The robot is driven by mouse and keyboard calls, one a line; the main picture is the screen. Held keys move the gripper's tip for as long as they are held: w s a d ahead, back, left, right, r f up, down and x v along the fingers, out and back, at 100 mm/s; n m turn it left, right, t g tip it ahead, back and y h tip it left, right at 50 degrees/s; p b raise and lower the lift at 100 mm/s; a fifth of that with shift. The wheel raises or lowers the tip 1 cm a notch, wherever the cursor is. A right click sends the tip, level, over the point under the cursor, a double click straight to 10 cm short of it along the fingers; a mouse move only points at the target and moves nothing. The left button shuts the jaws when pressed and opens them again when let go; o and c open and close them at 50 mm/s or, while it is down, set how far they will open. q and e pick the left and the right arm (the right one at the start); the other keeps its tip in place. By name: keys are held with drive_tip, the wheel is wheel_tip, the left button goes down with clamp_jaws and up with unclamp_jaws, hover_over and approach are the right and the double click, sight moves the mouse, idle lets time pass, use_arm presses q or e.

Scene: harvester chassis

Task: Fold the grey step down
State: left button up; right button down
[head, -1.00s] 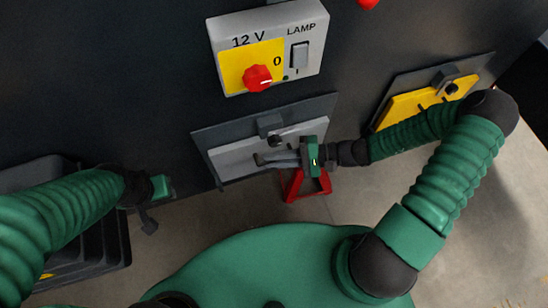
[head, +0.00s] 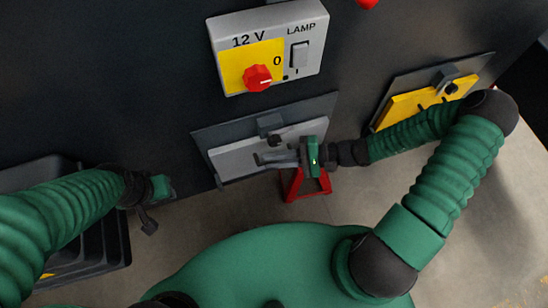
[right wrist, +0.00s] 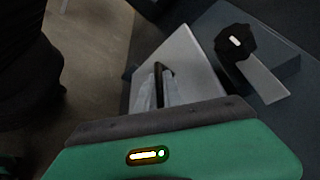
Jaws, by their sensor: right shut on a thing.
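The grey step (head: 230,157) is a light grey panel against a darker grey backing plate (head: 220,131) on the dark chassis wall, below the switch box. It also shows in the right wrist view (right wrist: 188,62) with a dark bar or slot (right wrist: 161,82) on it. A black knob (right wrist: 236,42) sits beside it. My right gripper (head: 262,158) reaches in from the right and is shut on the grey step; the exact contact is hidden. My left gripper (head: 149,220) hangs at the left, away from the step; its jaw opening is unclear.
A switch box (head: 312,32) with a red knob (head: 257,78) is above the step. A yellow panel (head: 402,103) is at the right. A red stand (head: 292,190) is below the step on the floor. Black steps or trays (head: 105,240) stand at the lower left.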

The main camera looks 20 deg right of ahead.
drive_tip(key=shift+s+d+f, duration=0.1)
drive_tip(key=shift+s+f, duration=0.05)
drive_tip(key=shift+f, duration=0.1)
drive_tip(key=s+f+n+y+b, duration=0.3)
drive_tip(key=s+f+n+b, duration=0.1)
drive_tip(key=f+n+b, duration=0.4)
drive_tip(key=s+f+n+y+b, duration=0.3)
drive_tip(key=s+f+n+b, duration=0.2)
drive_tip(key=f+n+b, duration=0.4)
drive_tip(key=shift+f+n, duration=0.75)
drive_tip(key=shift+n, duration=0.05)
drive_tip(key=shift+d+f, duration=0.1)
drive_tip(key=c, duration=1.8)
unclamp_jaws()
drive_tip(key=shift+w, duration=0.1)
drive_tip(key=shift+o, duration=0.2)
